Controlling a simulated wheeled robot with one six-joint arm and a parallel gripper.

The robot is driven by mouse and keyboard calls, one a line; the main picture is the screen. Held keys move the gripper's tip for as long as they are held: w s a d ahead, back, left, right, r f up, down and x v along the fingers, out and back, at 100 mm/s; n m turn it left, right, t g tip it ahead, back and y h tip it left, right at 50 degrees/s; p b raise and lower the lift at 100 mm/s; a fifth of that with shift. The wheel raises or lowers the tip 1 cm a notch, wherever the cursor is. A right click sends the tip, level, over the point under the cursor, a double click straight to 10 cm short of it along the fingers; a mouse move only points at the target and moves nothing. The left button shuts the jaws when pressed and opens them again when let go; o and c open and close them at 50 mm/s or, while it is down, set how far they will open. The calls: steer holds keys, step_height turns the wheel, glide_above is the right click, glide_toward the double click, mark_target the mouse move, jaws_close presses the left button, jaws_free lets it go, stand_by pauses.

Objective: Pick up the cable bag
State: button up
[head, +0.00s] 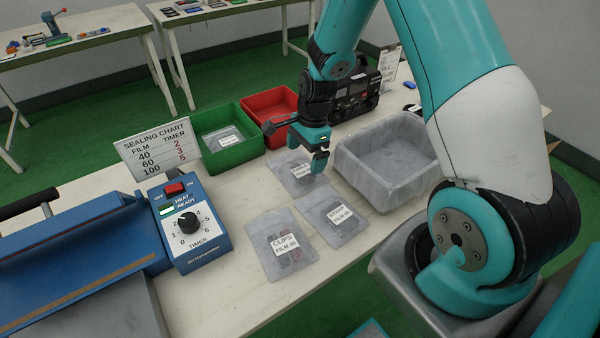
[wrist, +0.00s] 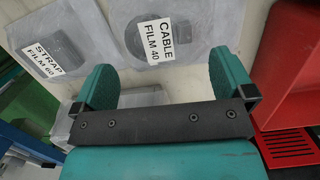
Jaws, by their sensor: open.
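The cable bag is a flat clear pouch with a dark coil and a white label reading CABLE FILM 40. It lies on the pale table (head: 190,300), and in the head view the bag (head: 291,181) is partly hidden behind my gripper (head: 319,160). In the wrist view the cable bag (wrist: 196,22) lies beyond my open fingers (wrist: 163,78), with its label between them in the picture. My gripper is empty and appears to be above the bag, not touching it.
The strap bag (head: 331,222) and clips bag (head: 275,250) lie nearer. A grey tray (head: 350,165) stands right, green (head: 222,163) and red (head: 265,100) bins behind. A blue sealer with a timer box (head: 190,225) and the sealing chart (head: 157,150) are left.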

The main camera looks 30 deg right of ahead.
mark_target(302, 170)
steer(key=shift+s+a+f+p, duration=0.1)
steer(key=shift+a+f+p, duration=0.05)
steer(key=shift+f, duration=0.75)
steer(key=shift+w+a+f+p, duration=0.1)
steer(key=shift+a+f+p, duration=0.1)
steer(key=shift+f, duration=0.7)
steer(key=shift+s+a+f+p, duration=0.1)
steer(key=shift+a+f, duration=0.05)
steer(key=shift+f, duration=0.75)
steer(key=c, duration=0.6)
steer(key=shift+r, duration=0.15)
steer(key=shift+c, duration=0.2)
